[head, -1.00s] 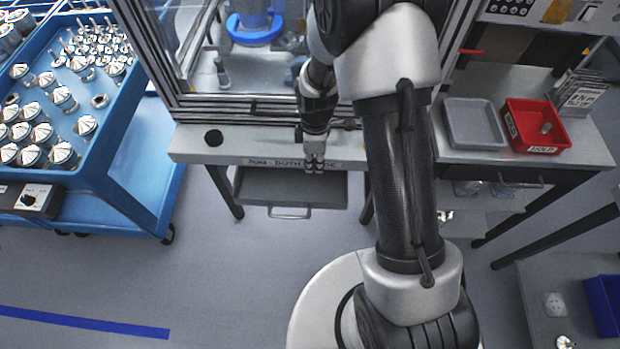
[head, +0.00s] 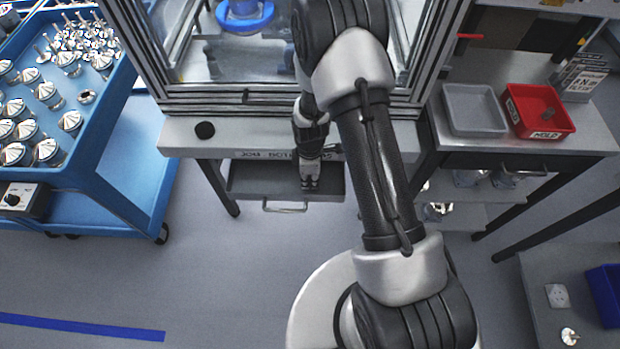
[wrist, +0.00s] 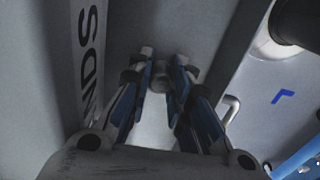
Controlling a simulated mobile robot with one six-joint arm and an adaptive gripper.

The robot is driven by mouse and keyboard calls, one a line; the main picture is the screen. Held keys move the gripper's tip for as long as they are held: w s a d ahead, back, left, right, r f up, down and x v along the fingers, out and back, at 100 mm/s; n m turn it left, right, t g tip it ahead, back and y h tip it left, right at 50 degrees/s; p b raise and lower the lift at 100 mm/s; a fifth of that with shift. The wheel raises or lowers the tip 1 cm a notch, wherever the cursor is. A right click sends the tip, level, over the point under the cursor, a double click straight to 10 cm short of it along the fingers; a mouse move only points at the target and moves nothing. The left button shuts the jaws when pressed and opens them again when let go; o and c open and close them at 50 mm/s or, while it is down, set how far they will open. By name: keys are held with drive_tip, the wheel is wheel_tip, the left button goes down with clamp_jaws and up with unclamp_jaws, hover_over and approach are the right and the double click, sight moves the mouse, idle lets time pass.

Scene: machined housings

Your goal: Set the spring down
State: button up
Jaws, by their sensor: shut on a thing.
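My gripper (head: 310,183) hangs over the open dark drawer (head: 245,180) under the bench front. In the wrist view, the fingers of my gripper (wrist: 163,75) are closed around a small greyish piece, the spring (wrist: 158,82), which shows only dimly between the fingertips. The spring cannot be made out in the head view. The drawer floor (wrist: 205,35) lies below the fingertips, and I cannot tell whether the spring touches it.
The lettered bench edge (head: 390,147) is close behind my gripper. The drawer handle (head: 285,208) is at the front. A grey tray (head: 473,128) and a red bin (head: 560,124) with a small grey piece stand on the right bench. A blue cart (head: 110,120) with metal parts is left.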

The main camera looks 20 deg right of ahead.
drive_tip(key=shift+f, duration=0.15)
drive_tip(key=o, duration=0.9)
drive_tip(key=shift+r, duration=0.2)
